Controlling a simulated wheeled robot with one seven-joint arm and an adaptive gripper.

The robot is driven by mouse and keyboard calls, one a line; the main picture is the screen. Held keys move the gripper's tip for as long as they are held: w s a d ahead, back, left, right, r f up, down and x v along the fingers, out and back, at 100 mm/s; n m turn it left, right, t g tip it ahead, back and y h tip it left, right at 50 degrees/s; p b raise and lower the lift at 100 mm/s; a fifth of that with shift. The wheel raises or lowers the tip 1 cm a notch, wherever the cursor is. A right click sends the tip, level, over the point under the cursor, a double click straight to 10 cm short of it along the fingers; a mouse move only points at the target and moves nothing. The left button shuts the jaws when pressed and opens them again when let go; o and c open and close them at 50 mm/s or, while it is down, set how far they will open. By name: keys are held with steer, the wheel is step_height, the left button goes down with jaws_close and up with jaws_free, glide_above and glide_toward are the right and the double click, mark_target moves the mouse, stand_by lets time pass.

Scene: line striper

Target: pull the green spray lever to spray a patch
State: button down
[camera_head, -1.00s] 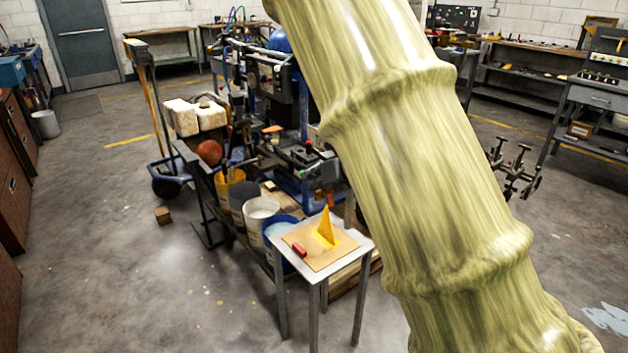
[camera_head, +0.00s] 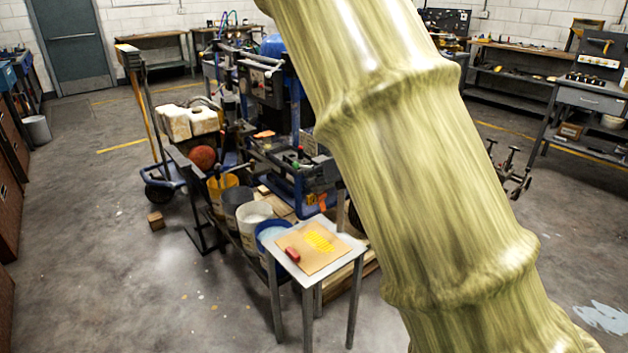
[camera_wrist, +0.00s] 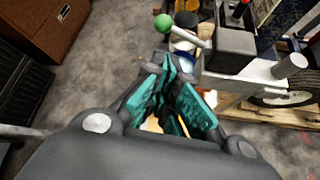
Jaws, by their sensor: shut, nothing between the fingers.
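The green ball knob (camera_wrist: 162,23) of the spray lever is at the top of the wrist view, on a pale arm running right to a dark block. My gripper (camera_wrist: 178,92) has teal finger pads and is shut with nothing held. It is below the green knob in the picture and appears apart from it. In the head view, a brown board (camera_head: 294,241) lies on a small metal table, with a yellow striped patch (camera_head: 320,242) on it. I cannot make out my gripper in the head view, where my arm covers the centre right.
The blue and grey machine (camera_head: 270,95) stands behind the small table (camera_head: 330,276). A red block (camera_head: 292,254) lies at the board's edge. Several buckets stand left of the table, including a white one (camera_head: 253,213). The floor at the left is mostly open.

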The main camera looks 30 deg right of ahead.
steer(key=v, duration=1)
steer(key=shift+b, duration=0.3)
steer(key=s+a+f+m+g+h+p, duration=0.1)
steer(key=s+a+f+m+p, duration=0.15)
steer(key=f+m, duration=0.55)
steer(key=s+a+f+m+g+p, duration=0.1)
steer(key=s+a+f+m, duration=0.3)
steer(key=f, duration=0.7)
steer(key=s+a+f+m+g+h+p, duration=0.1)
steer(key=a+f+m+g+p, duration=0.1)
steer(key=f+m, duration=0.65)
steer(key=s+a+f+m+g+p, duration=0.1)
steer(key=s+a+f+m+g, duration=0.1)
steer(key=s+f+m, duration=0.3)
steer(key=s+a+f+m+g+h+p, duration=0.1)
steer(key=s+a+f+m, duration=0.4)
steer(key=s, duration=0.8)
steer(key=s+a+f+m+g+p, duration=0.1)
steer(key=s+a+f+m+g, duration=0.2)
steer(key=s+f+m, duration=0.3)
steer(key=s, duration=0.4)
steer(key=shift+a+g+h+p, duration=0.3)
steer(key=shift+a+p, duration=0.05)
steer(key=shift+a, duration=0.05)
